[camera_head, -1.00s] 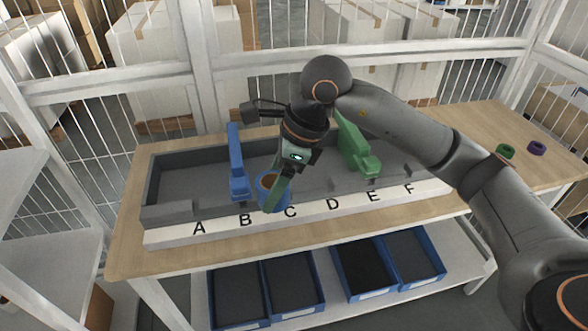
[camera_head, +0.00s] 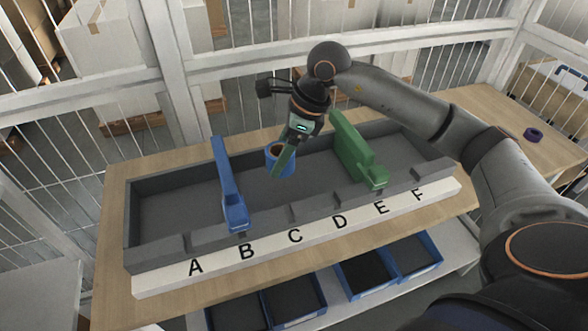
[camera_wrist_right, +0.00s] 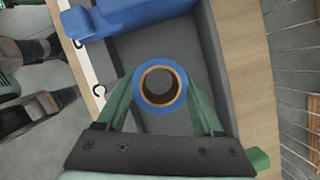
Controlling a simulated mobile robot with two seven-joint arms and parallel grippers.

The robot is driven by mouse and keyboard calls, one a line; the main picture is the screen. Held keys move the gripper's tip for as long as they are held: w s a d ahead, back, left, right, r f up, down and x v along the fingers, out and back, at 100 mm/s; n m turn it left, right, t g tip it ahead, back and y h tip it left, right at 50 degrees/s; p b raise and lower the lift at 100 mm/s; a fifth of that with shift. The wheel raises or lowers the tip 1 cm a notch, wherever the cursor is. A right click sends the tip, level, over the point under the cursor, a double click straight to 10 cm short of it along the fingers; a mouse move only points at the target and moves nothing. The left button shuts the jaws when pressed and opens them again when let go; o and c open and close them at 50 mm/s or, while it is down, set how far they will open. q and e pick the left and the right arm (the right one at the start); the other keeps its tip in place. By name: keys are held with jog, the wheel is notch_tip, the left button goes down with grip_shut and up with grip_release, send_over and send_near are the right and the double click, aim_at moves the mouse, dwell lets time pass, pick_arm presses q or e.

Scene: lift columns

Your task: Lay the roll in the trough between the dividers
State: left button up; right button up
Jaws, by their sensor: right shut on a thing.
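The roll (camera_head: 271,158) is a short blue ring with a brown core. My right gripper (camera_head: 280,170) is shut on it, with green fingers on either side; the wrist view shows the roll (camera_wrist_right: 160,64) end-on between the fingertips (camera_wrist_right: 160,86). Its open end faces up. It is over the grey trough (camera_head: 180,205), between the blue divider (camera_head: 228,190) on the left and the green divider (camera_head: 352,150) on the right. I cannot tell whether it touches the trough floor. The blue divider also shows in the wrist view (camera_wrist_right: 135,20). My left gripper is not in view.
A white strip (camera_head: 265,262) lettered A to F runs along the trough's notched front wall. A purple ring (camera_head: 533,134) lies on the wooden table at the right. Blue bins (camera_head: 362,270) stand on the shelf below. A wire fence stands behind.

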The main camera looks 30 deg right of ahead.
jog(key=d+f, duration=0.2)
jog(key=w+d+f, duration=0.1)
jog(key=f, duration=0.2)
jog(key=shift+d, duration=0.4)
jog(key=f+p, duration=0.1)
jog(key=f, duration=0.2)
jog(key=shift+d+f, duration=0.1)
jog(key=shift+d, duration=0.1)
jog(key=shift+f, duration=0.2)
jog(key=shift+f+b, duration=0.35)
jog(key=shift+b, duration=0.05)
jog(key=o, duration=1.4)
jog(key=shift+r, duration=0.1)
